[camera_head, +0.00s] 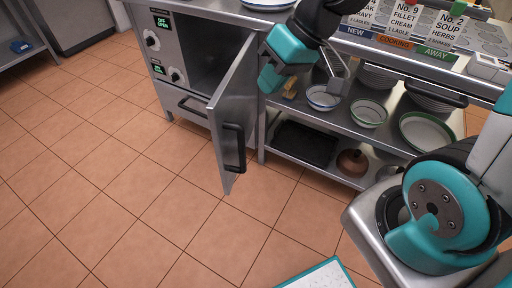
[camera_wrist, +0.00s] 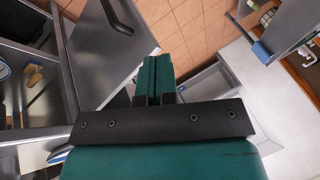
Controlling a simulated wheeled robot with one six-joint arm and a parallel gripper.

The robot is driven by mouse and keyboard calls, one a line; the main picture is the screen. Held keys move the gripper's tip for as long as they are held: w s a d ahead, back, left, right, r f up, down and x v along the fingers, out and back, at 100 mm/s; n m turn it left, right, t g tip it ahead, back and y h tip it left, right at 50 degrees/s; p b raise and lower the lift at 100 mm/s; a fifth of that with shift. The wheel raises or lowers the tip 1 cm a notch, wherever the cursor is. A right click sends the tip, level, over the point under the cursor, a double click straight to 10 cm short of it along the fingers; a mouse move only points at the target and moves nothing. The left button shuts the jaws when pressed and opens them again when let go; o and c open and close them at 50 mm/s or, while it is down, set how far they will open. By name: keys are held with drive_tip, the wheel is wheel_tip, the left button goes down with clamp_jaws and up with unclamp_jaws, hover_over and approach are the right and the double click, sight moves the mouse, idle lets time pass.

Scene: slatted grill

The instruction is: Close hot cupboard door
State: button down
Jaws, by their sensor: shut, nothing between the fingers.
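The hot cupboard (camera_head: 190,75) stands at the upper left in the head view, with its dark interior partly showing. Its grey metal door (camera_head: 240,100) stands well open, hinged on the right and swung out over the floor. A dark bar handle (camera_head: 234,148) sits on the door's outer face near the free edge. My gripper (camera_head: 269,80) is shut and empty, to the right of the door on its outer side. In the wrist view, my gripper's teal fingers (camera_wrist: 154,80) are together beside a grey panel (camera_wrist: 105,50) with a dark handle (camera_wrist: 117,15). I cannot tell whether they touch it.
Open shelves (camera_head: 300,150) right of the door hold bowls (camera_head: 322,97), plates and a dark tray (camera_head: 305,143). A counter (camera_head: 370,50) with labelled signs (camera_head: 405,18) runs above. The tiled floor (camera_head: 110,190) left of the door is clear.

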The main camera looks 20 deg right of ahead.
drive_tip(key=w+d+f+m+t+b, duration=0.15)
drive_tip(key=w+d+f+b, duration=0.3)
drive_tip(key=f, duration=0.45)
drive_tip(key=w+d+f+m+t+b, duration=0.1)
drive_tip(key=w+d+f+m+b, duration=0.1)
drive_tip(key=w+d+f+b, duration=0.45)
drive_tip(key=w+a+f+p, duration=0.1)
drive_tip(key=a+f, duration=0.8)
drive_tip(key=shift+w+a, duration=0.15)
drive_tip(key=shift+a, duration=0.15)
